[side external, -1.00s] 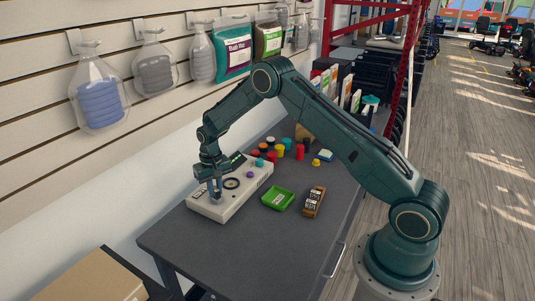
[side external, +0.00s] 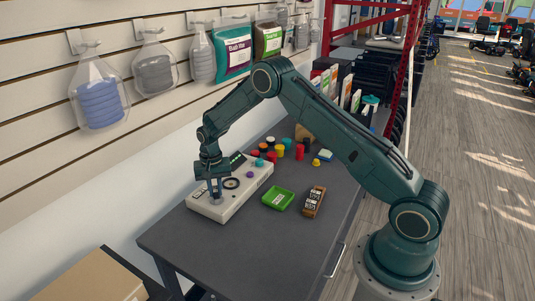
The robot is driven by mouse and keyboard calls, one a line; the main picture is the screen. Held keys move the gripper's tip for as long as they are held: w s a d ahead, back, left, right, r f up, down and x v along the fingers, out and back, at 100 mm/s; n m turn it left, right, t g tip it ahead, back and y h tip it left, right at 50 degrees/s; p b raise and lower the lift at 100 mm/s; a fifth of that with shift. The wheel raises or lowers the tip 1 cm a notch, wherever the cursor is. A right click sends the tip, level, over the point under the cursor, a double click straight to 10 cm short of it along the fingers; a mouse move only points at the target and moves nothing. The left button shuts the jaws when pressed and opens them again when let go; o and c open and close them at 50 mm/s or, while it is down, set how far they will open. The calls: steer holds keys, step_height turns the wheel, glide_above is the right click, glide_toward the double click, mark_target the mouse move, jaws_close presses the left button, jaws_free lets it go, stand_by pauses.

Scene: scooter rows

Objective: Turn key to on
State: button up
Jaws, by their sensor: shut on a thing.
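A white control panel box (side external: 234,205) lies on the dark table, with a round black ring (side external: 231,184) and a purple knob (side external: 250,174) on its top. My gripper (side external: 215,197) points down at the panel's near left end. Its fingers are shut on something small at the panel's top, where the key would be. The key itself is hidden by the fingers and too small to make out, so I cannot tell its angle. A round grey base (side external: 216,201) shows just under the fingertips.
A green tray (side external: 278,199) and a brown block with white labels (side external: 314,201) lie right of the panel. Several coloured caps (side external: 280,151) stand behind it. The table's front (side external: 210,250) is clear. A slatted wall with hanging bags rises at left.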

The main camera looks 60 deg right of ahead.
steer(key=shift+m, duration=2.1)
steer(key=o, duration=1.4)
steer(key=shift+r, duration=0.15)
steer(key=shift+r, duration=3.35)
steer(key=shift+r, duration=0.1)
